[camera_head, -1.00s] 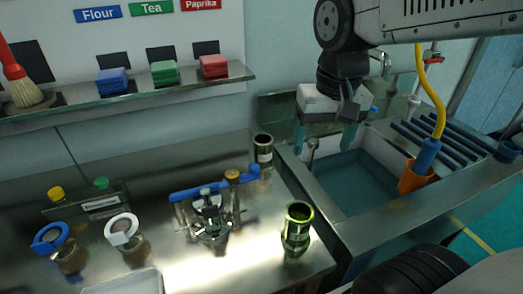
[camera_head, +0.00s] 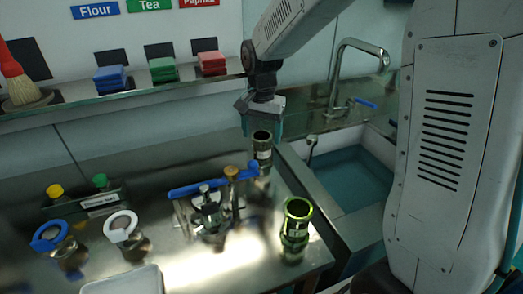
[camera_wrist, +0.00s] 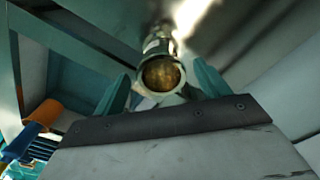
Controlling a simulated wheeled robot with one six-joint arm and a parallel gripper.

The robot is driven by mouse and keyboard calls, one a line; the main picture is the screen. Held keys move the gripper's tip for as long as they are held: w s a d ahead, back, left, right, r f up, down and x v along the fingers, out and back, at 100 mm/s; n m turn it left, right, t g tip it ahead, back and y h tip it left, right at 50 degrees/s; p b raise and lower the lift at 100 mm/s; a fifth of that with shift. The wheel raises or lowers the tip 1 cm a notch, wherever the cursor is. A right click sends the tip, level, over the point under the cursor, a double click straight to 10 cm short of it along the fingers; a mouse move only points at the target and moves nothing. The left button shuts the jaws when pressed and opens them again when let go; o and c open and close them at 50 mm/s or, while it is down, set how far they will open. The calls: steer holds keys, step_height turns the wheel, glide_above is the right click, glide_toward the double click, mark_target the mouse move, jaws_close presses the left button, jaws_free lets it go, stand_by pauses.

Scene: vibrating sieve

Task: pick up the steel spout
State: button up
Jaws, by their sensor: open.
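A dark steel cylinder with a pale label (camera_head: 263,151), which I take for the steel spout, stands upright at the back right of the steel worktop. A second steel cylinder with a green rim (camera_head: 295,232) stands nearer the front right edge. My gripper (camera_head: 262,126) is open and empty, pointing down just above the labelled cylinder. In the wrist view a round-mouthed steel piece (camera_wrist: 161,73) with a yellowish inside shows between the open fingertips. I cannot tell whether the fingers are level with its rim.
A clamp device with a blue handle (camera_head: 198,186) stands just left of the labelled cylinder. A shelf (camera_head: 190,84) with coloured blocks runs behind, close to my arm. The sink (camera_head: 350,182) and tap (camera_head: 340,75) lie to the right. Jars and a tray occupy the left worktop.

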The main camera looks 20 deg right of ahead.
mark_target(262, 150)
steer(key=f, duration=0.4)
steer(key=shift+w+f, duration=0.1)
steer(key=shift+w, duration=0.1)
steer(key=c, duration=1.2)
steer(key=shift+c, duration=0.2)
